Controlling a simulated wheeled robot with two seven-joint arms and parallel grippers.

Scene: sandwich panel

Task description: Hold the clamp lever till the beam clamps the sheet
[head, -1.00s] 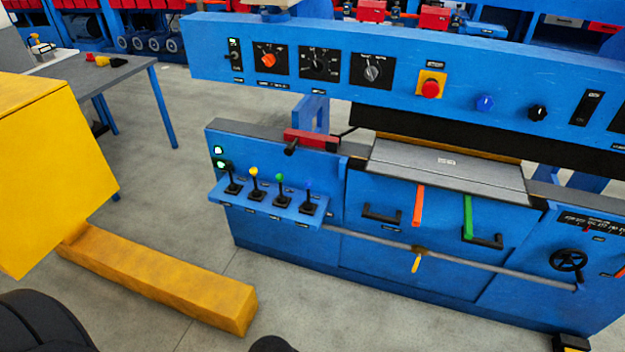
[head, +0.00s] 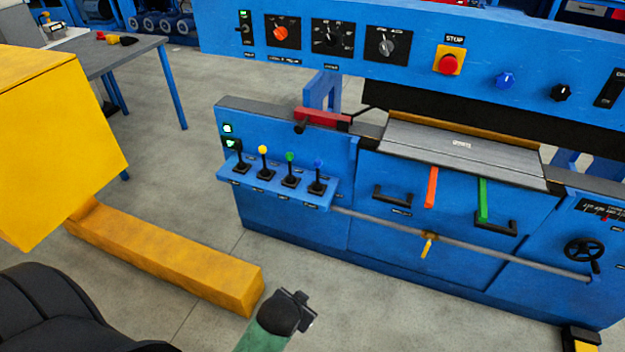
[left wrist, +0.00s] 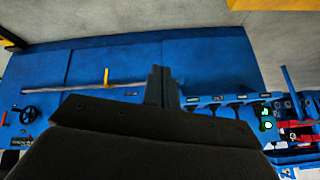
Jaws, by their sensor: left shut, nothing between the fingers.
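A row of several small levers (head: 263,163), with black, yellow, green and blue knobs, stands on a blue shelf (head: 280,190) at the machine's front left. Their labels are too small to read, so I cannot tell which is the clamp lever. A flat grey sheet-like plate (head: 455,148) lies on the machine bed, below the dark underside of the blue upper beam (head: 430,45). My left gripper (head: 298,306) is low in front of the machine, below and apart from the levers. In the left wrist view its fingers (left wrist: 162,86) are shut and empty. My right gripper is out of view.
A yellow block-like body with a long yellow foot (head: 165,258) stands on the floor at left. A red stop button (head: 447,64) and dials are on the upper panel. A horizontal bar (head: 470,247) runs along the front. The floor between is clear.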

